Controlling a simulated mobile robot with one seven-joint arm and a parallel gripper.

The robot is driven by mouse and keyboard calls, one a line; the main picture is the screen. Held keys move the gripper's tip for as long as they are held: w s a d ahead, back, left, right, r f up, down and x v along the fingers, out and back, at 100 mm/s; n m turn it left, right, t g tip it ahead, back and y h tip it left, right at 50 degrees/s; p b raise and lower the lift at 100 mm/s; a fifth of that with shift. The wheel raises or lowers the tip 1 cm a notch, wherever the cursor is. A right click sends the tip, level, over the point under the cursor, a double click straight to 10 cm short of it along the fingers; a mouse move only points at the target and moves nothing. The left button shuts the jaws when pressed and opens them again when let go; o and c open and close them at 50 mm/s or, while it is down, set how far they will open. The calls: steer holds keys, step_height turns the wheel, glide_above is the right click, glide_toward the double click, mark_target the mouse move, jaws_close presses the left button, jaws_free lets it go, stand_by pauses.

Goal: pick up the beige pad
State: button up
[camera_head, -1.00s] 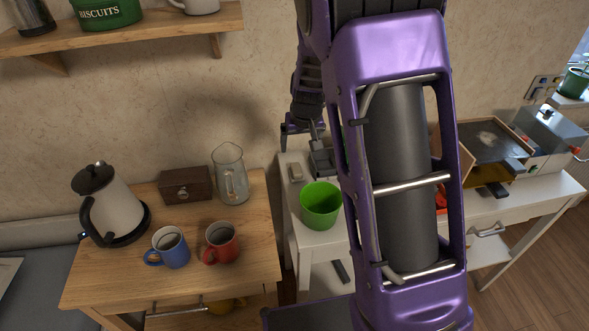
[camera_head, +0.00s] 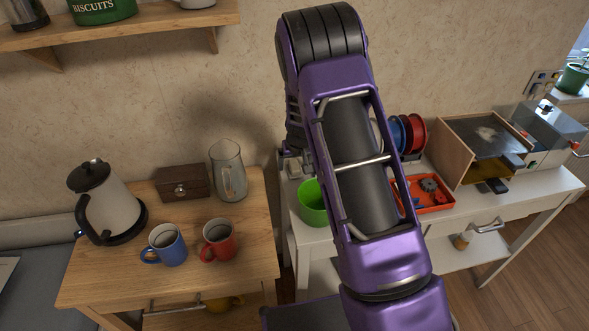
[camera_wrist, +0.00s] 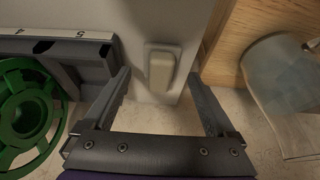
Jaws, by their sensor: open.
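The beige pad (camera_wrist: 160,70) is a small rounded block on a grey backing. It lies near the edge of the white table (camera_wrist: 172,20) in the wrist view. My gripper (camera_wrist: 158,80) is open, with one finger on each side of the pad in the picture and nothing between them in its grip. I cannot tell how far above the pad the fingertips are. In the head view my arm hides most of the gripper, which is by the wall end of the white table (camera_head: 320,240).
A grey numbered rack (camera_wrist: 70,55) and a green spool (camera_wrist: 28,112) are left of the gripper. A glass pitcher (camera_wrist: 285,75) stands on the wooden table at right.

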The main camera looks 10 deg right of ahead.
mark_target(295, 166)
steer(key=shift+w+f, duration=0.2)
steer(key=shift+f, duration=0.35)
steer(key=c, duration=1.4)
steer(key=shift+r, duration=0.15)
steer(key=shift+c, duration=0.2)
step_height(295, 166, up, 10)
steer(key=shift+p, duration=0.35)
